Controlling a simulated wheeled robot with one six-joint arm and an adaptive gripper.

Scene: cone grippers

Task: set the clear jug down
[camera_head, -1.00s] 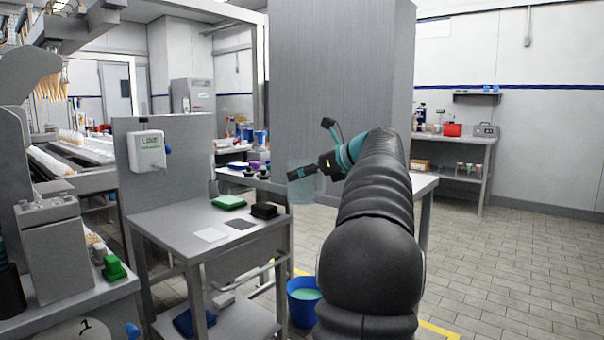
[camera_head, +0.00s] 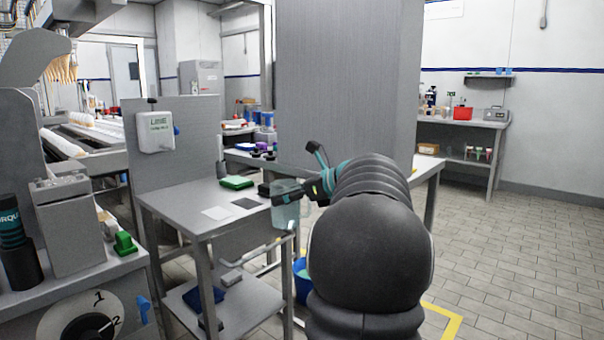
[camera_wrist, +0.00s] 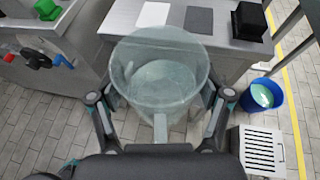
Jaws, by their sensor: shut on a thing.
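The clear jug (camera_wrist: 160,75) is a see-through, faintly teal vessel, upright between the two fingers of my gripper (camera_wrist: 160,120) in the wrist view. My gripper is shut on it. In the head view my gripper (camera_head: 290,192) holds the jug (camera_head: 285,215) beside the right front edge of the grey metal table (camera_head: 185,215). In the wrist view the jug's upper part overlaps the edge of the table (camera_wrist: 120,22), with floor below the rest. I cannot tell its exact height against the tabletop.
A blue bucket (camera_wrist: 262,97) and a slotted grey box (camera_wrist: 262,150) stand lower, at right. The table's front left is bare.

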